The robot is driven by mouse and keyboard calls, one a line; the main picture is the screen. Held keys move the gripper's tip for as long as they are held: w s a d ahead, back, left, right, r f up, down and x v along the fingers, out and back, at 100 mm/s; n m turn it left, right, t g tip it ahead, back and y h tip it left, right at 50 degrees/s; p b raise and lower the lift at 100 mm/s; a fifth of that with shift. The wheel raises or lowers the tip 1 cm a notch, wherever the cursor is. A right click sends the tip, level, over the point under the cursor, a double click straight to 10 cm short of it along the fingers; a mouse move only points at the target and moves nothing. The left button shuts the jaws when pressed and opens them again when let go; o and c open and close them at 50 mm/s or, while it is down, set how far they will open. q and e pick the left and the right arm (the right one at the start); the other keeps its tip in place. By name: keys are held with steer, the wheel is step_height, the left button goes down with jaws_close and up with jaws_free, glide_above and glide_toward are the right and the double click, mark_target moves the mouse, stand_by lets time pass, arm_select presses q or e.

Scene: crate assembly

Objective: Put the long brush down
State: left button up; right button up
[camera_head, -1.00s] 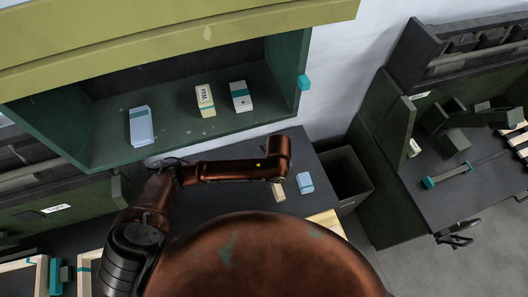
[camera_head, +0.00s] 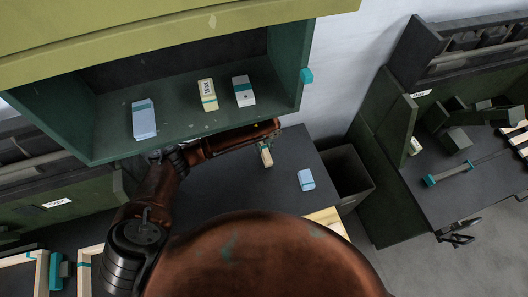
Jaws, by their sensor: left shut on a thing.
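My left arm reaches in from the left above the dark table, below the shelf's front edge. My left gripper (camera_head: 263,146) is mostly hidden by the arm's last link. It is shut on a small tan piece (camera_head: 267,158) that sticks out below the link. This is likely the long brush, but most of it is hidden and I cannot tell its full shape. I cannot tell whether it touches the table. My right gripper is not in view.
A light blue box (camera_head: 306,180) lies on the dark table (camera_head: 300,148). The green shelf (camera_head: 185,110) holds a blue, a yellow and a white box. A dark bin (camera_head: 345,176) stands right of the table. A second workbench (camera_head: 460,190) is at the far right.

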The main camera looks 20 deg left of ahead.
mark_target(264, 145)
arm_select(q)
step_height(264, 145, down, 4)
steer(key=shift+r, duration=0.2)
steer(key=shift+w+a+f, duration=0.1)
steer(key=shift+w+f, duration=0.1)
steer(key=shift+f, duration=0.1)
steer(key=o, duration=1)
steer(key=shift+r, duration=3.95)
